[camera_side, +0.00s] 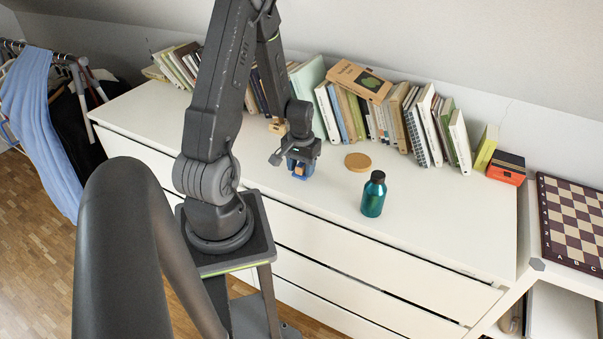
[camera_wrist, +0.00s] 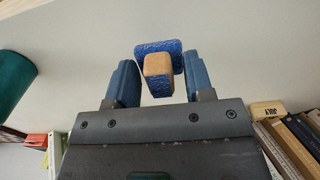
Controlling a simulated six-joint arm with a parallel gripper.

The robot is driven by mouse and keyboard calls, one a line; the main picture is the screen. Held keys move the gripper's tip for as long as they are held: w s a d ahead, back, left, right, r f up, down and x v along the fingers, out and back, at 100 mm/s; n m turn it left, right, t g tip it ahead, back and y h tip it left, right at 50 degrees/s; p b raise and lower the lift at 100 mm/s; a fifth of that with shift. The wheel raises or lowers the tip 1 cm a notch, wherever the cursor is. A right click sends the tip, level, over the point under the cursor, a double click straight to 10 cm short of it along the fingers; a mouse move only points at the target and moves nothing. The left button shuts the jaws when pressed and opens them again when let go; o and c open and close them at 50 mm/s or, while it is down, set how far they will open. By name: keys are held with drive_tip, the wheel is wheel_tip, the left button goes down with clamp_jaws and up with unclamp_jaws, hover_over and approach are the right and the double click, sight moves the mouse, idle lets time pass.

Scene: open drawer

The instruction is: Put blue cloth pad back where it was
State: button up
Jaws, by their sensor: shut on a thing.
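The blue cloth pad (camera_wrist: 150,48) has a textured blue face and a tan wooden-looking block (camera_wrist: 158,66) on it. I cannot tell whether the pad touches the surface.
A round cork disc (camera_side: 358,162) lies to the right of my gripper. A teal bottle (camera_side: 373,196) stands in front of the disc. A row of books (camera_side: 400,118) lines the back. A small tan block (camera_side: 277,126) stands behind my gripper. The dresser's front right top is clear.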

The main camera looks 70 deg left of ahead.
drive_tip(key=shift+f, duration=1.15)
drive_tip(key=shift+f, duration=0.2)
drive_tip(key=o, duration=0.9)
